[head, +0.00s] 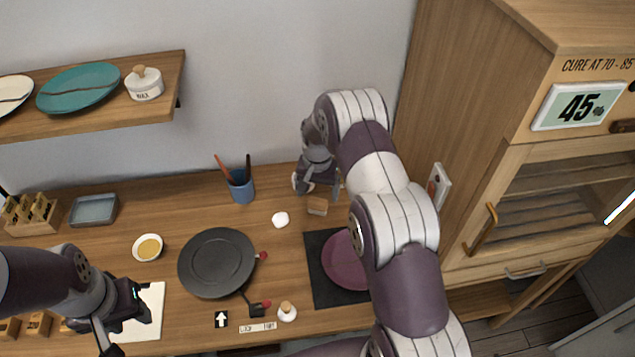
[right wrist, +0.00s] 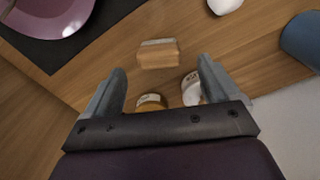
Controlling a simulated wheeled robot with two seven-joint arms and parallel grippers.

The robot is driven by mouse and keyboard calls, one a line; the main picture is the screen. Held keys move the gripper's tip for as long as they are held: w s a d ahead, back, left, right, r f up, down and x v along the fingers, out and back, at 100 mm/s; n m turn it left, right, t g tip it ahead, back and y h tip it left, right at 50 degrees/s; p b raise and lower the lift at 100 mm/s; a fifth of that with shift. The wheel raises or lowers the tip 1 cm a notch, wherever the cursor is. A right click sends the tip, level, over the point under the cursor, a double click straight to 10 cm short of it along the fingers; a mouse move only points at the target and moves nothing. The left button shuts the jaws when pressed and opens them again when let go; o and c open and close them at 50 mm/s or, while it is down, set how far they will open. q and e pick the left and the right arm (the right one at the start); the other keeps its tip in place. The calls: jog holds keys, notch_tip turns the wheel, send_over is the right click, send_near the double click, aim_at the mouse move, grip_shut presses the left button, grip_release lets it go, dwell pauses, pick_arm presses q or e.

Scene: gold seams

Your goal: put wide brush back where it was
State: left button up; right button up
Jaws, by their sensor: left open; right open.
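A small wooden block with a pale strip along one edge (head: 317,205), which looks like the wide brush, lies on the bench near the wall. In the right wrist view this block (right wrist: 158,54) lies just beyond the fingertips, apart from them. My right gripper (right wrist: 163,80) is open, with nothing held; in the head view my right gripper (head: 318,188) is just behind the block, partly hidden by its own arm. My left gripper (head: 138,302) is open and empty over a white sheet (head: 150,312) at the front left.
Two small round items (right wrist: 151,101) (right wrist: 190,88) sit between the right fingers' bases in view. A blue cup with sticks (head: 241,188), white lump (head: 280,219), black round pan (head: 217,262) and dark mat with purple plate (head: 318,285) stand around. A wooden cabinet (head: 520,190) bounds the right.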

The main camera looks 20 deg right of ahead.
aim_at(318, 200)
notch_tip(318, 200, up, 6)
jog(key=shift+f+b, duration=0.25)
jog(key=shift+b, duration=0.35)
jog(key=s+a+r+n, duration=0.2)
jog(key=s+r, duration=0.1)
jog(key=s, duration=0.5)
jog(key=s+a+r+n+t, duration=0.1)
jog(key=s+a+r+n, duration=0.1)
jog(key=s, duration=0.6)
jog(key=s+a+r+n, duration=0.3)
jog(key=s+r, duration=0.1)
jog(key=s, duration=0.4)
jog(key=shift+s+a+r, duration=0.2)
jog(key=shift+s+a, duration=0.05)
jog(key=shift+a, duration=0.15)
